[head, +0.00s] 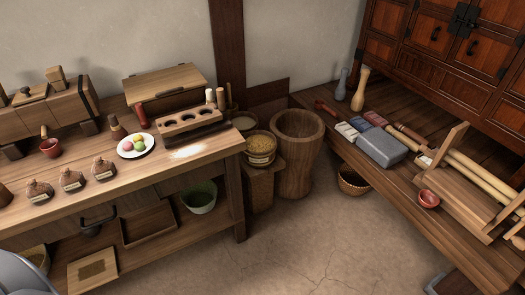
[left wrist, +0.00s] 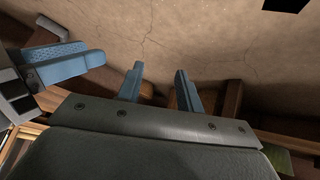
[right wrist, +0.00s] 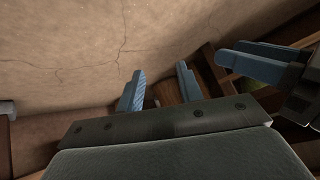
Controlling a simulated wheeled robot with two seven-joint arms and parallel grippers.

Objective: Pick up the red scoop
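A small red scoop (head: 325,107) lies on the wooden bench at the right in the head view, near its far left end, beside a grey-blue bottle. My left gripper (left wrist: 160,72) is open and empty in the left wrist view. My right gripper (right wrist: 161,72) is open and empty in the right wrist view. Each wrist view also shows the other gripper's blue fingers at its side. Neither gripper appears in the head view, and both are away from the scoop. The scoop is not visible in the wrist views.
The right bench (head: 376,181) also holds a grey-blue bottle (head: 341,84), a tan bottle (head: 360,90), a grey block (head: 381,148) and a red bowl (head: 428,198). A wooden tub (head: 297,160) stands between the bench and the left table (head: 120,185). The floor (head: 300,240) in front is clear.

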